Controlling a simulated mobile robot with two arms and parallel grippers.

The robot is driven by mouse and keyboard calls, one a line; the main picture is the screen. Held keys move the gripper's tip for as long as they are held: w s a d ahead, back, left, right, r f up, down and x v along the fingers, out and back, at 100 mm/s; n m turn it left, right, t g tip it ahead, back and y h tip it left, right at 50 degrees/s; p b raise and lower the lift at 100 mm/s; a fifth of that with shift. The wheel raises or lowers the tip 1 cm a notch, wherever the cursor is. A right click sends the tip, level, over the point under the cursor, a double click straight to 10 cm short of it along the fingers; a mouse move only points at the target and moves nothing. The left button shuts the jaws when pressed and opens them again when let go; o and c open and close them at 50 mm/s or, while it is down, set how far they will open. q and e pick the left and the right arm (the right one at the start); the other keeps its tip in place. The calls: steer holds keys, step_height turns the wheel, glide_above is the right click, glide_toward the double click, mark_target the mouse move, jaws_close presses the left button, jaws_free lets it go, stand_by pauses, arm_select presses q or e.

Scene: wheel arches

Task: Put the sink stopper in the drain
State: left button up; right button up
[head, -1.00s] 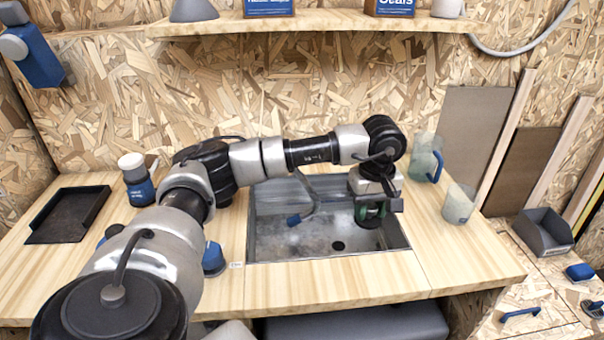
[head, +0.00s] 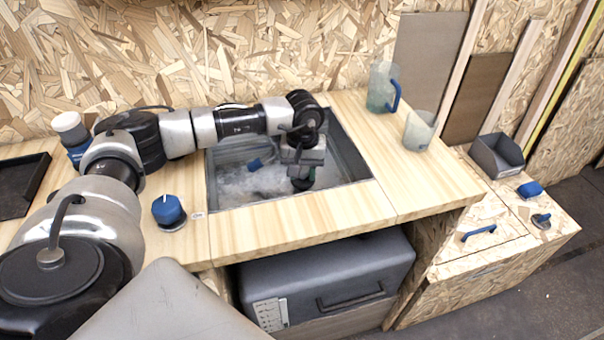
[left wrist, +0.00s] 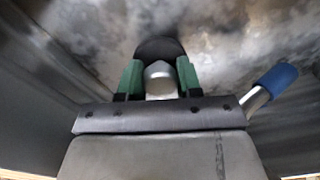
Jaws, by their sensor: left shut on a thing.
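The sink (head: 356,160) is a metal basin set into the wooden counter. My left gripper (head: 304,178) points down inside it, toward its right side. Its green fingers are shut on the stopper (head: 302,186), a dark disc under the fingers. In the left wrist view, the stopper (left wrist: 158,47) shows as a black disc with a silver knob between the two green fingers (left wrist: 158,78). I do not see the drain hole now; the gripper and stopper may cover it. Whether the stopper touches the sink floor I cannot tell. My right gripper is not in view.
The faucet's blue tip (head: 255,164) hangs in the basin left of my gripper; it also shows in the left wrist view (left wrist: 276,79). A blue knob (head: 168,210) stands left of the sink. A clear jug (head: 381,88) and a cup (head: 419,131) stand to the right.

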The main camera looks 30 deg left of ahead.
mark_target(303, 168)
arm_select(q)
steer(key=shift+f, duration=0.8)
steer(key=shift+f, duration=0.2)
steer(key=o, duration=0.9)
step_height(303, 168, up, 12)
steer(key=shift+r, duration=0.25)
